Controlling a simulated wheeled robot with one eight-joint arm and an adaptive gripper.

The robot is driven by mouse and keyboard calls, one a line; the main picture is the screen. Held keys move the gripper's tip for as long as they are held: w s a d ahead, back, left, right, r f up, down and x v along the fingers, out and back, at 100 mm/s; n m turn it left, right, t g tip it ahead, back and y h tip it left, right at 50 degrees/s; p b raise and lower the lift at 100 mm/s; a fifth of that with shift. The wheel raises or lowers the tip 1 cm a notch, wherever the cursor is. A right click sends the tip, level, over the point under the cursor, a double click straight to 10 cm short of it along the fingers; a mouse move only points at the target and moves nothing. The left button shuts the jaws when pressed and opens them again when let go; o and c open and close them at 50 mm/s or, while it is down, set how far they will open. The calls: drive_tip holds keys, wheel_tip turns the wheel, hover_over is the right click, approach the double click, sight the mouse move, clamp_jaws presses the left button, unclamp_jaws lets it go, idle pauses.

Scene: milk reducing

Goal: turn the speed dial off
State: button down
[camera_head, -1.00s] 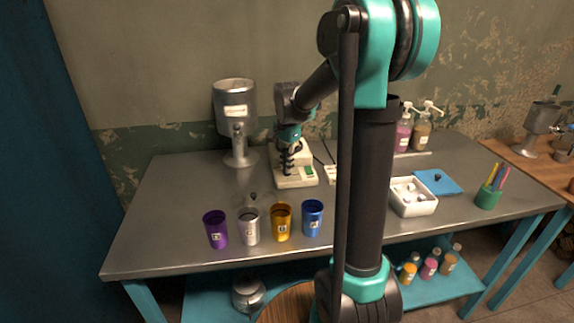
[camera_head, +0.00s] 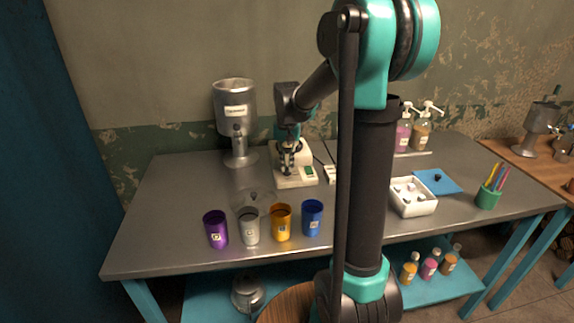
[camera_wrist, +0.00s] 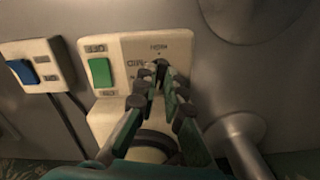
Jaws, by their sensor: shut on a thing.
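The white device (camera_head: 297,181) stands at the back of the metal table. In the wrist view its panel (camera_wrist: 122,48) has a green switch (camera_wrist: 100,73) and printed labels. The speed dial (camera_wrist: 161,68) is a small dark knob right of the green switch, mostly hidden between my fingertips. My gripper (camera_wrist: 160,80) is shut on the dial from above. In the head view my gripper (camera_head: 288,160) sits over the device, left of its green switch (camera_head: 309,171). The dial's pointer and setting cannot be read.
A box with a blue switch (camera_wrist: 24,72) stands beside the device. A metal dispenser (camera_head: 235,110) is at its left. A purple cup (camera_head: 216,230), grey cup (camera_head: 249,228), yellow cup (camera_head: 281,224) and blue cup (camera_head: 312,219) stand in front. A white tray (camera_head: 414,209) is at right.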

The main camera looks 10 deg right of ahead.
sight(287, 168)
drive_tip(key=shift+n, duration=1.5)
drive_tip(key=c, duration=1.6)
unclamp_jaws()
wheel_tip(287, 168, up, 12)
drive_tip(key=shift+r, duration=0.1)
drive_tip(key=shift+s, duration=0.1)
